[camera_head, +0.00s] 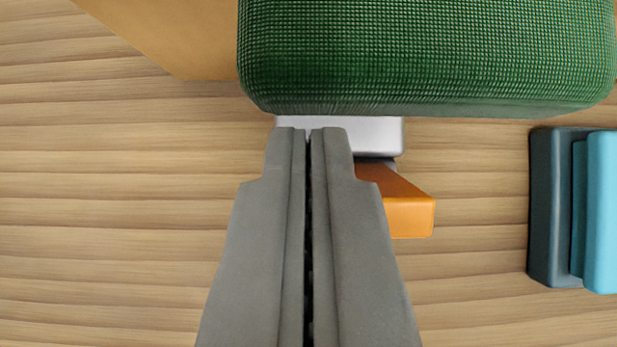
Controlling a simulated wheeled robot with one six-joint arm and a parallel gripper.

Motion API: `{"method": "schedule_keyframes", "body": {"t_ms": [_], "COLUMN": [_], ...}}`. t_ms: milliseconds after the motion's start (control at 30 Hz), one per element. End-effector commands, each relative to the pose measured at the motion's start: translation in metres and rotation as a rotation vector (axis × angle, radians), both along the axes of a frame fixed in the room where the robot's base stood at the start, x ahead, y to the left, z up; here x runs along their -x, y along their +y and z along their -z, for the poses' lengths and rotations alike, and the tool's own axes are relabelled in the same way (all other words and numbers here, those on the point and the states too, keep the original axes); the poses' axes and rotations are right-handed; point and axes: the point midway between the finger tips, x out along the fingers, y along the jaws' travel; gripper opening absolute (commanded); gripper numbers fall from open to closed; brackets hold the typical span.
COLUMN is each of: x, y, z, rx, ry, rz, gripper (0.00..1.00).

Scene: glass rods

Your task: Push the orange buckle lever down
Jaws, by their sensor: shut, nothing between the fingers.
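The orange buckle lever (408,212) sticks out below a light grey metal buckle part (380,134), at the front edge of a green textured block (430,55). My gripper (311,132) is shut and empty, seen from behind with its fingers pointing up the picture. The fingertips overlap the left part of the grey piece in the view. The right finger covers the left part of the lever. I cannot tell whether the fingers touch the lever or hang above it.
A dark teal and light blue object (570,210) stands at the right edge. A tan wooden panel (180,35) is at the upper left, beside the green block. The wood-grain surface (110,220) at left is clear.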

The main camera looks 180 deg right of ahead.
Motion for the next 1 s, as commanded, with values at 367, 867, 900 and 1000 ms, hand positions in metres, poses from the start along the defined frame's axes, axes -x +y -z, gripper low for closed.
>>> {"method": "schedule_keyframes", "body": {"t_ms": [367, 867, 900, 1000], "x": [0.017, 0.029, 0.03, 0.031], "y": [0.0, 0.001, 0.001, 0.001], "z": [0.003, 0.008, 0.009, 0.01], "rx": [0.003, 0.01, 0.01, 0.009], "ry": [-0.099, -0.259, -0.268, -0.266], "rz": [-0.001, -0.002, -0.001, 0.0], "gripper": [0.0, 0.0, 0.0, 0.0]}}
